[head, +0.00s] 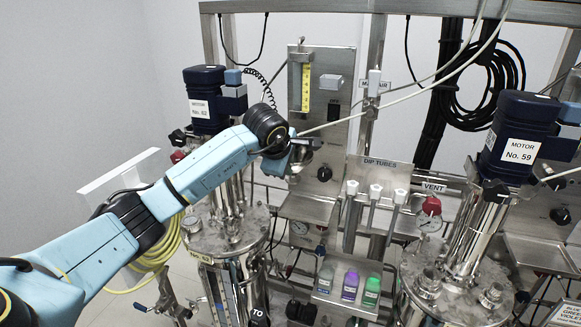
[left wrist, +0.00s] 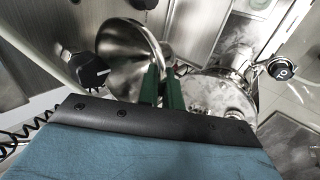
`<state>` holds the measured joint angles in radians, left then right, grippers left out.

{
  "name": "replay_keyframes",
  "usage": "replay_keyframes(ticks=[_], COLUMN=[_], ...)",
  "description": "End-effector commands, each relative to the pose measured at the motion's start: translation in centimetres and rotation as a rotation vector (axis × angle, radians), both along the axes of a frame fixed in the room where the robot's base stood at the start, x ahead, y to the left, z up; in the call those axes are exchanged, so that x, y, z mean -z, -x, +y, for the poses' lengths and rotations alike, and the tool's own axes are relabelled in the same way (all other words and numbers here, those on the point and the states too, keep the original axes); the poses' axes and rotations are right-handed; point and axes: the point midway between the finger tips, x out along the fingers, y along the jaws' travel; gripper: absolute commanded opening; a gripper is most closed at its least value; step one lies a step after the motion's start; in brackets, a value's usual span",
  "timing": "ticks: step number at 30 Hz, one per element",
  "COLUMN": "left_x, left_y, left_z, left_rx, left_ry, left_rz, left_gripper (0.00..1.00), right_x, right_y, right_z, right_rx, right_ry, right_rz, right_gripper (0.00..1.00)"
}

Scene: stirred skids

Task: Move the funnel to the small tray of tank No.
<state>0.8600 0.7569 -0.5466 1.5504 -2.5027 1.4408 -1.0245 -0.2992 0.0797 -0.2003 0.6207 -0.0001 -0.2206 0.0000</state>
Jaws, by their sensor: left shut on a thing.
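A shiny metal funnel (left wrist: 128,52) is in the left wrist view, its wide mouth turned toward the camera. My left gripper (left wrist: 163,88) has green fingers shut on the funnel's rim at its right side. In the head view my left gripper (head: 298,155) is raised in front of the steel back panel, above and right of the left tank (head: 228,238); the funnel is mostly hidden there. A small steel tray (head: 312,208) is fixed beside the left tank, below the gripper. The left motor reads No. 52 (head: 202,108); the right motor reads No. 59 (head: 520,150). My right gripper is not in view.
A rack of dip tubes (head: 374,190) stands between the tanks, with several small coloured bottles (head: 349,284) on a shelf below. A pale hose (head: 400,98) crosses behind the gripper. The right tank (head: 455,280) has upright fittings. Yellow hose (head: 160,255) hangs at left.

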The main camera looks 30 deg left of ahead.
Motion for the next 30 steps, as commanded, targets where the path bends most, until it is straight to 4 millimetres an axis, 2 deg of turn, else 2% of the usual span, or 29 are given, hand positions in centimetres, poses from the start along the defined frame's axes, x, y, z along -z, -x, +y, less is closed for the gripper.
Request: replay_keyframes(ticks=[1, 3, 12, 18, 30], left_x=[1.3, 2.5, 6.4, 7.6, 7.7], left_y=[0.0, 0.0, 0.0, 0.0, 0.0], left_z=[-0.1, -0.2, -0.2, -0.2, -0.2], left_rx=[0.001, 0.003, 0.005, 0.005, 0.006], left_ry=[0.002, 0.002, 0.002, 0.001, 0.0], left_rz=[0.001, 0.003, 0.004, 0.003, 0.003], left_gripper=[0.0, 0.0, 0.0, 0.0, 0.0], right_x=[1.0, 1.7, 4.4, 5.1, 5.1], right_y=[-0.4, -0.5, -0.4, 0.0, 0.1], right_z=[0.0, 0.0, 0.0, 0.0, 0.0], right_rx=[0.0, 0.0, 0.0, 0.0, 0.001], right_ry=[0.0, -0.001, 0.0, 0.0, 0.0], right_rz=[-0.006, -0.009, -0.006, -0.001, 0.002], right_gripper=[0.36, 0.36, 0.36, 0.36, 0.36])
